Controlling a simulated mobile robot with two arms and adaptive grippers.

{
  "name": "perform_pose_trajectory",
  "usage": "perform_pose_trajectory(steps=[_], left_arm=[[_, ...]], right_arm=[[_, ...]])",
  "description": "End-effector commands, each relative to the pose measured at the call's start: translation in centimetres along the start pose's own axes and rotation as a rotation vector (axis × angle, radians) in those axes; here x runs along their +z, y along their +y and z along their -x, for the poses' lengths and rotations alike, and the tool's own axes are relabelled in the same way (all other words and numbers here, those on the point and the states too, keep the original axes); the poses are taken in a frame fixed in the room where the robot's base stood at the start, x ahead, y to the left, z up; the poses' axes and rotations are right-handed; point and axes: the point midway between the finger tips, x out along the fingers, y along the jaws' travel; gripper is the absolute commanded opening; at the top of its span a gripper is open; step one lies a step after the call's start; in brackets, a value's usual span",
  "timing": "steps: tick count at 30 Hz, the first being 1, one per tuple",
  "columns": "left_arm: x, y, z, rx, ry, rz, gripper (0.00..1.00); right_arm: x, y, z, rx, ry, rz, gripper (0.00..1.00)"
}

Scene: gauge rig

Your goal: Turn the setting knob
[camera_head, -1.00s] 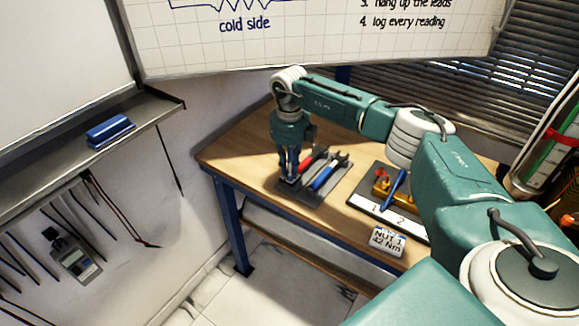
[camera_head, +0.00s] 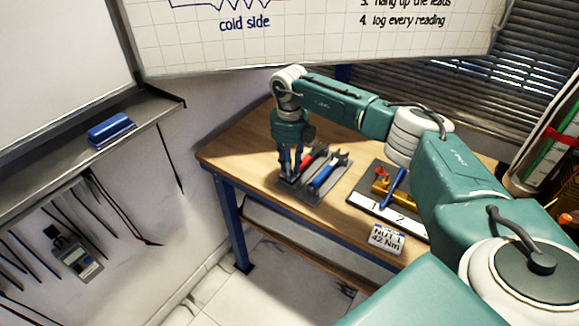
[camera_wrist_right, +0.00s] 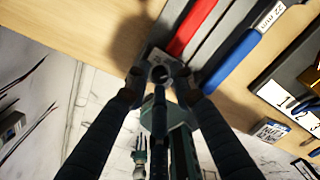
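A dark tray (camera_head: 318,194) on the wooden table holds tools with a red handle (camera_head: 312,159) and a blue handle (camera_head: 323,176). My right gripper (camera_head: 290,178) points down over the tray's left end. In the right wrist view its two dark fingers (camera_wrist_right: 160,76) stand on either side of a small dark round piece (camera_wrist_right: 159,73), which looks like the setting knob. Whether the fingertips press on it is not clear. The knob is hidden behind the fingers in the head view. My left gripper is not visible in the head view.
A card reading "NUT 1 42 Nm" (camera_head: 386,240) stands at the table's front edge. A numbered board (camera_head: 359,199) with yellow parts and a blue tool lies right of the tray. A meter (camera_head: 74,255) hangs on the left wall. The table left of the tray is clear.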

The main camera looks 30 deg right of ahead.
Motion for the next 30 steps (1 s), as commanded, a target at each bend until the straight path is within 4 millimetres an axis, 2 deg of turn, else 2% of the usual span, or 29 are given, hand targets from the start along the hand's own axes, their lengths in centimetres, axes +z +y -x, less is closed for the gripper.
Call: perform_pose_trajectory(steps=[9, 13, 17, 24, 30], left_arm=[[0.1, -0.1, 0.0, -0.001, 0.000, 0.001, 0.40], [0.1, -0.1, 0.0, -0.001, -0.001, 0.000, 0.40], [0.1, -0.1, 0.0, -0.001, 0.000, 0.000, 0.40], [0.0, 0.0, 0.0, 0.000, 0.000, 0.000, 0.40], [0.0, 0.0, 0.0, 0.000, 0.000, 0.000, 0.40]], right_arm=[[0.0, 0.0, 0.1, 0.000, 0.000, 0.001, 0.35], [0.1, 0.0, 1.0, 0.001, -0.002, 0.000, 0.35], [0.1, 0.1, 3.3, 0.002, -0.005, 0.001, 0.35], [0.1, 0.0, 8.4, 0.001, -0.004, 0.001, 0.35], [0.1, 0.0, 11.2, 0.001, -0.002, 0.000, 0.35]])
